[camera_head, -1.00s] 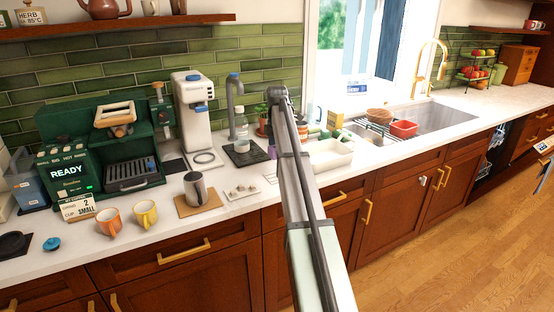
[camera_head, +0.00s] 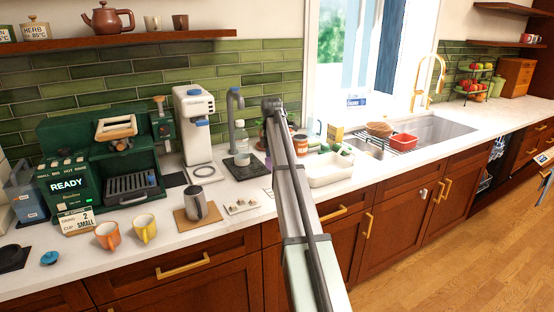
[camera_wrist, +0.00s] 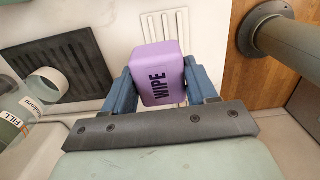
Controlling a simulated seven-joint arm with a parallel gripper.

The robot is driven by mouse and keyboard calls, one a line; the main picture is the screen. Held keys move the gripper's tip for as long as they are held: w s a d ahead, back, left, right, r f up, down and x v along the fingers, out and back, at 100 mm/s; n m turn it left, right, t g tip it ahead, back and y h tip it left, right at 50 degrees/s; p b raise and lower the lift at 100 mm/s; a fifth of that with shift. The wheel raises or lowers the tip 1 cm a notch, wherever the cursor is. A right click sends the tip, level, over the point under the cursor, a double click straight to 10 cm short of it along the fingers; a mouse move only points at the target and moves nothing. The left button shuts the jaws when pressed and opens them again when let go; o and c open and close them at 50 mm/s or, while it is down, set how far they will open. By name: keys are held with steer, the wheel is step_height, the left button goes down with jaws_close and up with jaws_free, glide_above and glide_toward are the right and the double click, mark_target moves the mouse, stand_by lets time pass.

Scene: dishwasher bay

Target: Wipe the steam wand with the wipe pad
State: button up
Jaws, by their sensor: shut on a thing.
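My gripper (camera_wrist: 160,78) is shut on the purple wipe pad (camera_wrist: 163,58), held between its two blue fingers with the word WIPE showing in the wrist view. A small patch of purple shows left of my arm in the head view; I cannot tell if it is the pad. The green coffee machine (camera_head: 55,158) stands at the left of the counter. A steam wand cannot be made out clearly on it. My gripper's fingers are hidden behind my arm in the head view, right of the machine.
A white grinder (camera_head: 194,128), a steel pitcher (camera_head: 196,196) and two cups (camera_head: 144,228) lie further left. A white tray (camera_head: 329,171) sits to the right.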

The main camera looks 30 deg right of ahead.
steer(key=w+a+f+n+t+h, duration=0.2)
steer(key=w+a+n+t+h, duration=0.6)
steer(key=w+a, duration=0.5)
steer(key=a+r+n+t+y, duration=0.2)
steer(key=a+n+t+y, duration=0.25)
steer(key=a, duration=0.75)
steer(key=a+r+n+t+y, duration=0.2)
steer(key=a+n+t+y, duration=0.3)
steer(key=a, duration=0.7)
steer(key=w, duration=0.6)
steer(key=shift+w+f+h, duration=0.2)
steer(key=shift+f+h, duration=0.05)
steer(key=shift+h, duration=0.2)
steer(key=shift+w+t, duration=0.25)
steer(key=shift+w, duration=0.7)
